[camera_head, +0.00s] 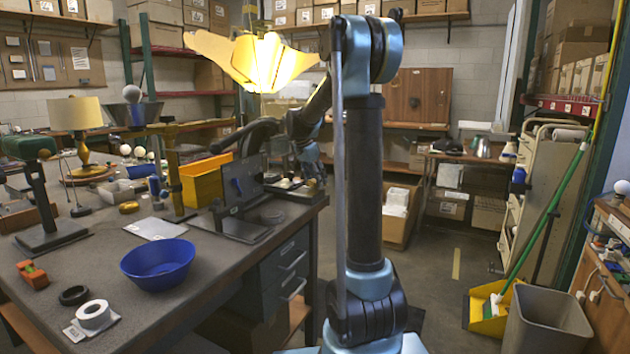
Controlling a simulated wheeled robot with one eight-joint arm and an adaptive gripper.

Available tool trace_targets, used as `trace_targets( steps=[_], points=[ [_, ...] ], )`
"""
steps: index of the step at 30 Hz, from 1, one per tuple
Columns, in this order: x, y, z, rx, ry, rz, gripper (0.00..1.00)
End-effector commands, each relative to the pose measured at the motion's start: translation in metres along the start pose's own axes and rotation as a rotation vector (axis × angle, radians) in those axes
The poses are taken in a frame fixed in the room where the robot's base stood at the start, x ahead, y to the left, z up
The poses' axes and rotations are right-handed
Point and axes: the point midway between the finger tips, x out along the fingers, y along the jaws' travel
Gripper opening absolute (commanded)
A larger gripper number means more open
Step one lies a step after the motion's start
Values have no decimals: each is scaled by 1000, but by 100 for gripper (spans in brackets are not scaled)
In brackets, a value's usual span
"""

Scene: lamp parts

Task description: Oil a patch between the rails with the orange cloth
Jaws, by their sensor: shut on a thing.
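My gripper (315,178) is at the far right end of the workbench, low over a small board (297,191) with pale and dark parts on it. It is small and partly covered by my own arm in this view. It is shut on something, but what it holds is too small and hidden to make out. I cannot pick out the orange cloth. I cannot make out the rails or an oiled patch either; the board's details are too small to tell.
A dark upright plate on a base (240,188) and a yellow bin (203,183) stand left of my gripper. A blue bowl (157,265), a tape roll (93,314) and an orange block (33,274) lie nearer. A glowing petal lampshade (256,62) hangs above.

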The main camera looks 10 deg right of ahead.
Motion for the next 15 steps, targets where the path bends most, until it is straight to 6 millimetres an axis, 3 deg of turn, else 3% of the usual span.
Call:
trace_targets(
  steps=[15],
  points=[
    [8, 1, 2, 2, 0, 1, 22]
  ],
)
